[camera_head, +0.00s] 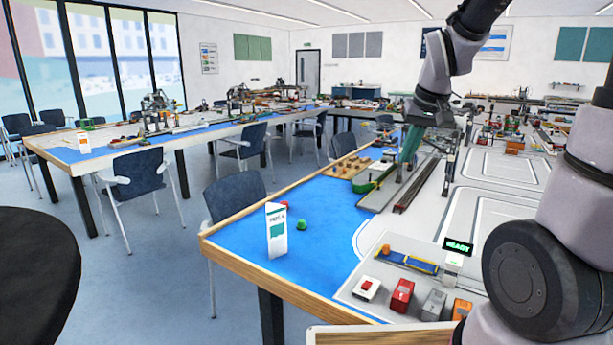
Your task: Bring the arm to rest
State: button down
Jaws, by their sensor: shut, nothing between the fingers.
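My arm comes in from the right edge and reaches over the table at the upper right. My gripper (428,118) is a dark shape at its end, pointing down, shut and empty. It hangs above the model crane parts, near a teal upright piece (411,143). Its fingertips are hard to pick out against the clutter behind. I cannot tell whether it touches anything there.
The near table (300,257) has a blue surface with a white sign card (276,230) and a green ball (302,224). A green-lit display (458,246) and small coloured blocks (401,294) stand near its front. Chairs and another long table fill the left.

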jog(key=s+d+r+m+t, duration=0.1)
jog(key=s+r+m+t, duration=0.2)
jog(key=s+r, duration=0.7)
jog(key=s, duration=0.4)
jog(key=shift+d+r+y, duration=0.2)
jog(key=shift+r+y, duration=0.2)
